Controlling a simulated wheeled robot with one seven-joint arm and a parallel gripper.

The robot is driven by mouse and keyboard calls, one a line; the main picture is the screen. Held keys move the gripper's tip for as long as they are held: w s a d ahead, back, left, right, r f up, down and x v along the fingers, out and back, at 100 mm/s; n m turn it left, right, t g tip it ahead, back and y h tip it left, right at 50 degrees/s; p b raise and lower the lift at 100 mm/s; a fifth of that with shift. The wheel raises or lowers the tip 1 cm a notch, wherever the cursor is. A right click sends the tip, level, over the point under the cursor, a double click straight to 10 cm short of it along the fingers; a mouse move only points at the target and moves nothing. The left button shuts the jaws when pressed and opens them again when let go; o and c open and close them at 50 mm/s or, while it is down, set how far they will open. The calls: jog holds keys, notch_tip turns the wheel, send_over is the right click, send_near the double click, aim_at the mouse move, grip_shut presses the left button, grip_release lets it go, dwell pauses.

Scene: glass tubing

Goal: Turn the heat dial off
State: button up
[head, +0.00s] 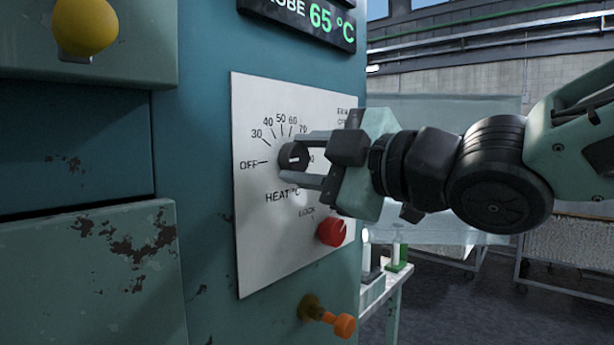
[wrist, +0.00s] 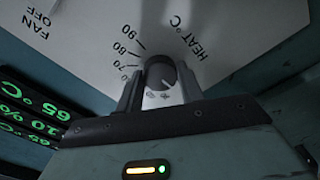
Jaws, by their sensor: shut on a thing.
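The heat dial (head: 291,161) is a dark round knob on a white panel (head: 262,235), with a scale running from OFF at its left through 30, 40, 50, 60 and 70 above it. A small white mark shows on the knob's right part, away from OFF; its exact reading is unclear. My gripper (head: 303,160) reaches in from the right, with one finger above and one below the knob, shut on it. The wrist view also shows the dial (wrist: 160,72) between the fingers, near the 70, 80 and 90 marks. The fingers hide part of the scale.
A red knob (head: 332,232) under LOCK sits just below my gripper. An orange-tipped brass valve (head: 330,318) sticks out lower down. A green display (head: 320,17) above reads 65 °C. A yellow knob (head: 85,25) is at upper left. A low bench (head: 393,290) stands behind.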

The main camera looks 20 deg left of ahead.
jog(key=shift+n, duration=0.3)
jog(key=o, duration=1)
jog(key=p+v, duration=0.4)
jog(key=v, duration=1.3)
jog(key=shift+d, duration=0.2)
